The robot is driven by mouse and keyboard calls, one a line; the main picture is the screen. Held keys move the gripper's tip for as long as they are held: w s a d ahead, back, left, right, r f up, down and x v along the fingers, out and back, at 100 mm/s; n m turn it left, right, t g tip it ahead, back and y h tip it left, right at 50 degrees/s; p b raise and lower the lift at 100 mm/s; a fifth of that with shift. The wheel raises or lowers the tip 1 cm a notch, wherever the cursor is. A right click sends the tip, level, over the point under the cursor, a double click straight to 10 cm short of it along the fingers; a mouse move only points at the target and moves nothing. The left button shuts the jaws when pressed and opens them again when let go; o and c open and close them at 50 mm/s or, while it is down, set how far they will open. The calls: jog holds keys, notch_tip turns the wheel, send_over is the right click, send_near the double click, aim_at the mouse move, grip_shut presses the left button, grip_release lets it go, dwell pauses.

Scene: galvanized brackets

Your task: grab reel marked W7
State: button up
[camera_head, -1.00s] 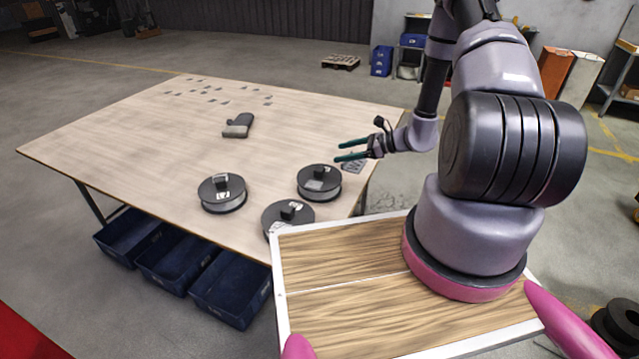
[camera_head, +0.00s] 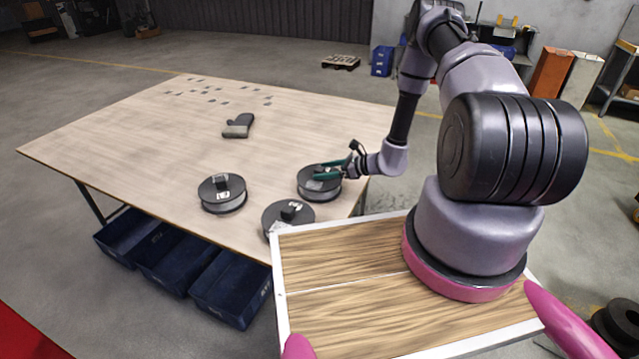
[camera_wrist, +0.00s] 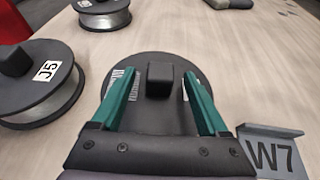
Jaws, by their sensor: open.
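A dark reel (camera_head: 320,194) stands near the table's right edge. In the wrist view this reel (camera_wrist: 158,118) has a block-shaped knob (camera_wrist: 159,80) on top and a pale label partly hidden by a finger. My gripper (camera_wrist: 158,78) is open, its green fingers on either side of the knob. In the head view my gripper (camera_head: 322,172) is over this reel. A grey metal plate (camera_wrist: 271,150) marked W7 lies close beside the reel, at right in the wrist view.
A reel marked J5 (camera_wrist: 38,90) is close on the left. Two other reels show in the head view, one at left (camera_head: 222,200) and one in front (camera_head: 280,220). A dark mitt (camera_head: 238,127) and small brackets (camera_head: 215,92) lie farther back on the table (camera_head: 120,150).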

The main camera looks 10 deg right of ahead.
jog(key=shift+x, duration=1.15)
grip_shut()
dwell(0.5)
